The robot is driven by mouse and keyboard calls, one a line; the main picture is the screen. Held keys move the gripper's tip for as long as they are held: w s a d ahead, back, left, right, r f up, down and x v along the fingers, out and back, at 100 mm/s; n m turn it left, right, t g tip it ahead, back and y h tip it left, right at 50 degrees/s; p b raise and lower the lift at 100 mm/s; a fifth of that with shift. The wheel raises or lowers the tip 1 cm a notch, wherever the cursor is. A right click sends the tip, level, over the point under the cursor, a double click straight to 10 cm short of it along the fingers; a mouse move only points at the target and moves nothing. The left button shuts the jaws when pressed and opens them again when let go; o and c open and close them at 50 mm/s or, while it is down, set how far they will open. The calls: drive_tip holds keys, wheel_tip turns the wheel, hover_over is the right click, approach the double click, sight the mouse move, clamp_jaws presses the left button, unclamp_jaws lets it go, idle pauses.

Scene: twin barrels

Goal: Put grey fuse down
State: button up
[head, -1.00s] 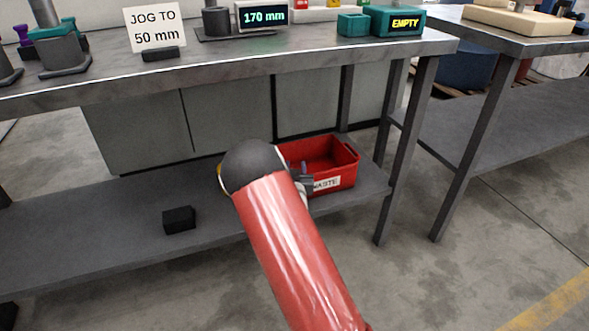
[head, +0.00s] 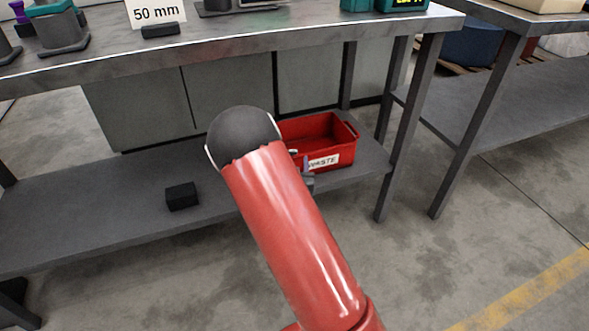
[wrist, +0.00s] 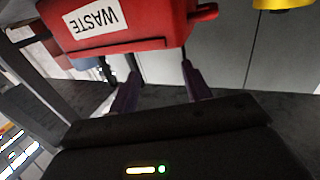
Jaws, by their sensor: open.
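I cannot make out a grey fuse for certain in either view. The red waste bin (head: 345,153) stands on the lower shelf, right of my arm's dark rounded joint. In the wrist view the same red bin (wrist: 165,25) fills the top, its WASTE label upside down. My gripper (wrist: 160,70) is open, its two dark fingers apart, with nothing seen between them. In the head view my gripper (head: 307,170) shows only partly, by the bin's front left, the rest behind my red arm. The bin's inside is only partly seen.
A black block (head: 181,196) lies on the lower shelf (head: 90,220), left of my arm. The metal bench top (head: 250,38) runs above that shelf. Bench legs (head: 405,140) stand right of the bin. A second bench (head: 545,110) is further right, with open floor in front.

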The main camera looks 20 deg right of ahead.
drive_tip(key=s+a+r+g+y, duration=0.3)
drive_tip(key=s+a+r, duration=0.1)
drive_tip(key=s+r, duration=0.3)
drive_tip(key=s+a+r+g+y, duration=0.3)
drive_tip(key=s+r+g, duration=0.1)
drive_tip(key=s+r, duration=0.25)
drive_tip(key=s+r+n+g, duration=0.2)
drive_tip(key=s, duration=0.8)
drive_tip(key=s+r+n+g, duration=0.2)
drive_tip(key=s, duration=0.8)
drive_tip(key=shift+s+a+r, duration=0.2)
drive_tip(key=shift+a+r, duration=0.1)
drive_tip(key=shift+a, duration=0.1)
wheel_tip(320, 180, up, 4)
drive_tip(key=p, duration=0.4)
drive_tip(key=shift+r, duration=0.1)
